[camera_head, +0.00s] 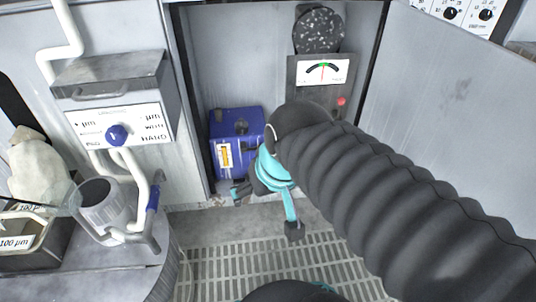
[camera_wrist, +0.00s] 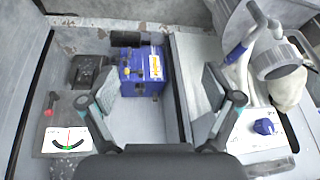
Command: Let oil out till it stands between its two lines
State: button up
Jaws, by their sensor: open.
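A blue oil box (camera_head: 248,125) stands low in the open cabinet. A narrow upright sight glass (camera_head: 225,157) with yellow-orange in it is on its front; the lines and the exact level are too small to read. The box also shows in the wrist view (camera_wrist: 146,84), between and beyond the fingers. A drain tap is not clearly visible. My gripper (camera_head: 266,209) is open and empty, in front of the box and to its lower right, with my arm coming in from the right. In the wrist view its two fingers (camera_wrist: 160,72) are spread wide.
A gauge (camera_head: 323,71) with a needle and a red knob (camera_head: 341,101) are right of the box. A panel with a blue knob (camera_head: 117,134), pipes and a grey cup (camera_head: 101,202) are at left. The cabinet door (camera_head: 458,95) stands open at right. A grated floor (camera_head: 270,262) lies below.

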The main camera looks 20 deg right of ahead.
jog(key=w+a+f+m+g+y, duration=0.4)
jog(key=w+a+f+m+y, duration=0.1)
jog(key=w+f+m+y, duration=0.25)
jog(key=w+d+f+m+t+y, duration=0.4)
jog(key=w+f+m+y, duration=0.2)
jog(key=w+m, duration=0.3)
jog(key=w+d+f+m+t+h, duration=0.2)
jog(key=d+f+m+t+h, duration=0.15)
jog(key=d+f+m, duration=0.35)
jog(key=w+d+f+m+t+h+b, duration=0.1)
jog(key=w+d+f+m+t+h, duration=0.15)
jog(key=d+f+m+t, duration=0.4)
jog(key=w+d+f+m+t+h, duration=0.2)
jog(key=d+f+m+t+h, duration=0.15)
jog(key=d+f, duration=0.5)
jog(key=d+x, duration=0.2)
jog(key=x, duration=1.1)
jog(key=shift+w+r+h, duration=0.35)
jog(key=shift+w+h, duration=0.05)
jog(key=shift+w, duration=0.1)
jog(key=shift+a+m+g, duration=0.1)
jog(key=shift+m+g, duration=0.15)
jog(key=c, duration=1.2)
jog(key=shift+r, duration=0.1)
jog(key=shift+c, duration=0.2)
